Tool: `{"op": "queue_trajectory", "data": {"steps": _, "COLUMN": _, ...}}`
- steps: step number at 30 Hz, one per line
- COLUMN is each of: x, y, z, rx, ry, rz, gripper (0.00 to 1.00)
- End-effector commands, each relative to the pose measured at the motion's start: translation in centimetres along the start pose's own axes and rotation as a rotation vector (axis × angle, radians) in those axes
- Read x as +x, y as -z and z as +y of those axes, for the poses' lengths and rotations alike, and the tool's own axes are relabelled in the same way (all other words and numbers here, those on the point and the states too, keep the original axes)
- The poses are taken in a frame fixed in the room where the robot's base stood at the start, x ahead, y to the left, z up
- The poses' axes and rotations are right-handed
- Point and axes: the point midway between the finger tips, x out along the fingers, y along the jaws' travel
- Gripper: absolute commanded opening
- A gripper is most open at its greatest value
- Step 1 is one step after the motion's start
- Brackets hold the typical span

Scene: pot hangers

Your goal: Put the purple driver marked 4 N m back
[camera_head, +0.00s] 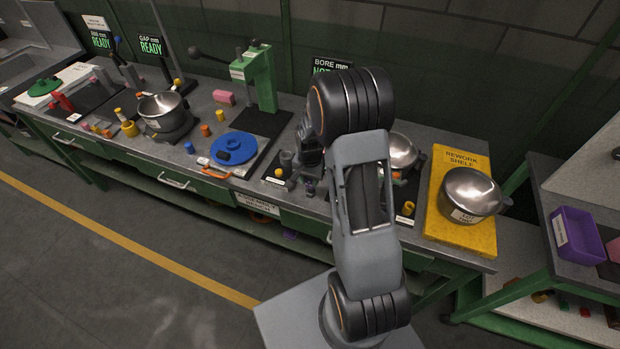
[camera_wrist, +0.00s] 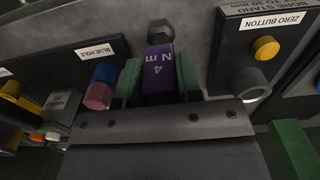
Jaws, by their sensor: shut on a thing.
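The purple driver (camera_wrist: 158,72), marked 4 N m, is between the green fingers of my gripper (camera_wrist: 158,82) in the wrist view. My gripper is shut on it. The label reads upside down there. The driver's far end meets a dark rounded grey part (camera_wrist: 160,30); I cannot tell whether it touches or sits in it. My arm hides much of the bench there.
A bore stand (camera_wrist: 236,50) with a yellow zero button (camera_wrist: 265,48) is close on the right in the wrist view. A blue and pink plug (camera_wrist: 101,86) is close on the left, by the BLUE HOLE label (camera_wrist: 102,52). A pot (camera_head: 470,192) stands on the yellow rework shelf (camera_head: 455,236).

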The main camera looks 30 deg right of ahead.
Motion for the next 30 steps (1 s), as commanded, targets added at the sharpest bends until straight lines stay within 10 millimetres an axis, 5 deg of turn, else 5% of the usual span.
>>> {"op": "queue_trajectory", "data": {"steps": 3, "x": 0.5, "y": 0.0, "z": 0.0, "rx": 0.000, "ry": 0.000, "rz": 0.000, "gripper": 0.00}}
{"op": "queue_trajectory", "data": {"steps": 4, "x": 0.4, "y": 0.0, "z": 0.0, "rx": 0.000, "ry": 0.000, "rz": 0.000, "gripper": 0.35}}
{"op": "queue_trajectory", "data": {"steps": 11, "x": 0.3, "y": 0.0, "z": 0.0, "rx": 0.000, "ry": 0.000, "rz": 0.000, "gripper": 0.57}}
{"op": "queue_trajectory", "data": {"steps": 23, "x": -0.7, "y": 0.1, "z": 0.0, "rx": 0.000, "ry": 0.001, "rz": 0.002, "gripper": 0.58}}
{"op": "queue_trajectory", "data": {"steps": 30, "x": -5.1, "y": 0.1, "z": -0.1, "rx": 0.000, "ry": 0.004, "rz": 0.005, "gripper": 0.58}}
